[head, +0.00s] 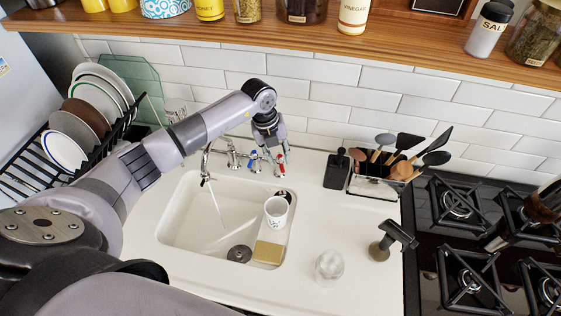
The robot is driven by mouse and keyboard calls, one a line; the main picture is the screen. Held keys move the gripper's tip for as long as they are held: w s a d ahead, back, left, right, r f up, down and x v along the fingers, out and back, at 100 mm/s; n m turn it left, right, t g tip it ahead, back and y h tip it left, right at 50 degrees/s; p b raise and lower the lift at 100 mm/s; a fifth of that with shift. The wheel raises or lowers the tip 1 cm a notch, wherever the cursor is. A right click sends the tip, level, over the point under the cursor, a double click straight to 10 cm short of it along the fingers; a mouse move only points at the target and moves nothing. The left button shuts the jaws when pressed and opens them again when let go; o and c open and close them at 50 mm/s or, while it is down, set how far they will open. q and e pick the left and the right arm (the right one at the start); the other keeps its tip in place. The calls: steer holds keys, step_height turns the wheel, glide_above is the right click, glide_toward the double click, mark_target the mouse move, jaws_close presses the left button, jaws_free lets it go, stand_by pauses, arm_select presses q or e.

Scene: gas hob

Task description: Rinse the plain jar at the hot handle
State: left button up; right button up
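A clear plain glass jar (329,265) stands on the white counter, right of the sink (185,222). The tap (207,165) stands behind the sink, and a thin stream of water runs from its spout into the basin. It has a blue-marked handle (254,161) and a red-marked hot handle (280,159). My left gripper (273,148) points down right at the red-marked handle, with its fingers close to or touching it. The fingers are small and dark, so I cannot tell if they are open or shut. My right gripper is not in view.
A white patterned cup (277,211) and a yellow sponge (267,252) are at the sink's right side. A dark spray bottle (389,241) stands near the jar. A utensil holder (378,180), gas hob (460,285) and dish rack (95,155) surround the sink. A wooden shelf (390,48) overhangs.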

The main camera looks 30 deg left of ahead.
arm_select(q)
step_height(320, 180, up, 7)
steer(key=a, duration=0.1)
steer(key=shift+s, duration=0.45)
